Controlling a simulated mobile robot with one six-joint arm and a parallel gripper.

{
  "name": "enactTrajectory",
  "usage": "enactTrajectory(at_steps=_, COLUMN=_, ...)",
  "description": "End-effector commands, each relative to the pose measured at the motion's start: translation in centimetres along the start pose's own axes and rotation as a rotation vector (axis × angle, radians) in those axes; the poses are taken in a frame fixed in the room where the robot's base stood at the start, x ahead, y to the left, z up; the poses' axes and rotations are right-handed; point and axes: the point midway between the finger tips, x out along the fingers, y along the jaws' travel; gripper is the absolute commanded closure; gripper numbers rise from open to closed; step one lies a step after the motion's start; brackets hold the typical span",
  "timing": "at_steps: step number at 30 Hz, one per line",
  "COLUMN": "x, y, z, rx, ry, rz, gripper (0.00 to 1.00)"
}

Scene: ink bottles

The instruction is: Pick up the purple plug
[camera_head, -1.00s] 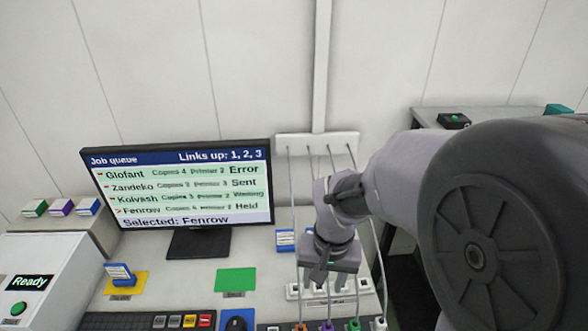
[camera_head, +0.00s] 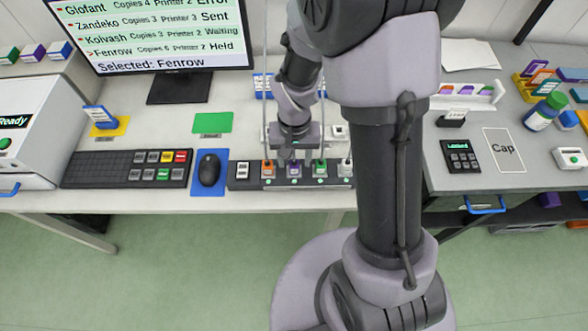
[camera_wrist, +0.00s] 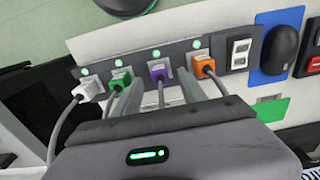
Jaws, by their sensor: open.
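The purple plug (camera_wrist: 157,72) sits in a dark socket strip, with its cable running toward my gripper in the wrist view. It also shows in the head view (camera_head: 294,171), just below my gripper (camera_head: 294,155). In the wrist view the fingers of my gripper (camera_wrist: 160,80) are apart, one on each side of the purple plug. I cannot tell whether they touch it. The green plug (camera_wrist: 121,80) is just left of the left finger, and the orange plug (camera_wrist: 203,66) is just right of the right finger.
The white plug (camera_wrist: 88,90) is at the strip's other end. The dark socket strip (camera_head: 240,184) lies along the table's front edge. A mouse (camera_head: 209,168) on a blue mat and a keyboard (camera_head: 110,170) lie to its left. The monitor (camera_head: 160,40) stands behind.

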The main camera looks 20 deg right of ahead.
Motion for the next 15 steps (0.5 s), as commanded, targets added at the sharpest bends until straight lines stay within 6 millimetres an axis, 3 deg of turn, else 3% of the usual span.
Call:
enactTrajectory(at_steps=1, x=1.8, y=-0.1, z=0.0, rx=-0.001, ry=-0.002, rz=0.001, gripper=0.51)
enactTrajectory(at_steps=3, x=3.0, y=-0.1, z=0.0, rx=0.001, ry=-0.002, rz=0.001, gripper=0.51)
enactTrajectory(at_steps=10, x=3.1, y=-0.1, z=0.0, rx=0.001, ry=0.000, rz=0.000, gripper=0.51)
enactTrajectory(at_steps=15, x=3.1, y=-0.1, z=0.0, rx=0.001, ry=0.000, rz=0.000, gripper=0.84)
